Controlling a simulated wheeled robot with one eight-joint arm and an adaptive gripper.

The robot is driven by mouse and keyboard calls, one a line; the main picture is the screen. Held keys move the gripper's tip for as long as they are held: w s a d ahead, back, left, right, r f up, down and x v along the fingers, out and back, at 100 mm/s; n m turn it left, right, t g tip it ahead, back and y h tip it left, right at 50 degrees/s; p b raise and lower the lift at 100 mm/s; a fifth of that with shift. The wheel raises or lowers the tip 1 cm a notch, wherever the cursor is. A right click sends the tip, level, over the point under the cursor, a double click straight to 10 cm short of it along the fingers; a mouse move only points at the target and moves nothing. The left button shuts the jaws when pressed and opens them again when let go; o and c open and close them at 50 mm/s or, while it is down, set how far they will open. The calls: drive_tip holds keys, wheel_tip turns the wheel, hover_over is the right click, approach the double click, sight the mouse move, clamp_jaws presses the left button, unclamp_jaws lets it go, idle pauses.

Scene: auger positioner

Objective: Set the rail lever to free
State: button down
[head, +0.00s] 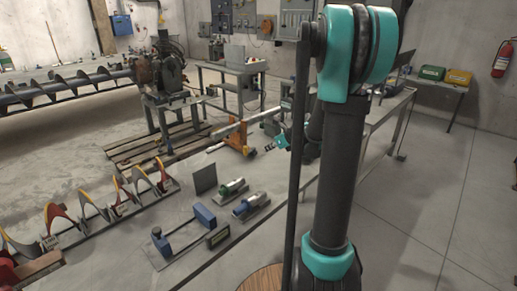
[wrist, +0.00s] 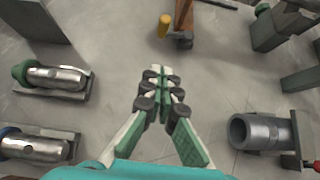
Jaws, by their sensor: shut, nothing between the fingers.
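My gripper (head: 271,147) is low over the long grey bench, beyond the metal cylinders in the head view. In the wrist view its green and white fingers (wrist: 160,76) are together at the tips, with nothing between them. An orange stand (head: 238,138) is just beyond it; it also shows at the top of the wrist view (wrist: 184,14). A yellow upright handle (wrist: 165,25) stands beside the orange part, apart from my fingertips. I cannot tell for certain which part is the rail lever, nor its setting. My arm hides part of the bench.
A green-ended cylinder (head: 232,187) and a blue-ended cylinder (head: 251,205) rest in holders nearer the front. A grey pipe piece (wrist: 262,131) and a red-tipped part (wrist: 311,164) are right of my gripper in the wrist view. A dark upright plate (head: 204,178) stands to the left.

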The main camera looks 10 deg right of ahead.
sight(246, 150)
drive_tip(key=x, duration=0.9)
drive_tip(key=shift+w+a+f, duration=0.1)
drive_tip(key=shift+w, duration=0.05)
drive_tip(key=shift+w+a, duration=0.7)
drive_tip(key=shift+w, duration=0.25)
drive_tip(key=shift+w+a, duration=0.4)
drive_tip(key=shift+w, duration=0.3)
drive_tip(key=shift+w+a, duration=0.55)
drive_tip(key=shift+a, duration=0.1)
drive_tip(key=shift+a+r, duration=0.1)
drive_tip(key=shift+r, duration=0.15)
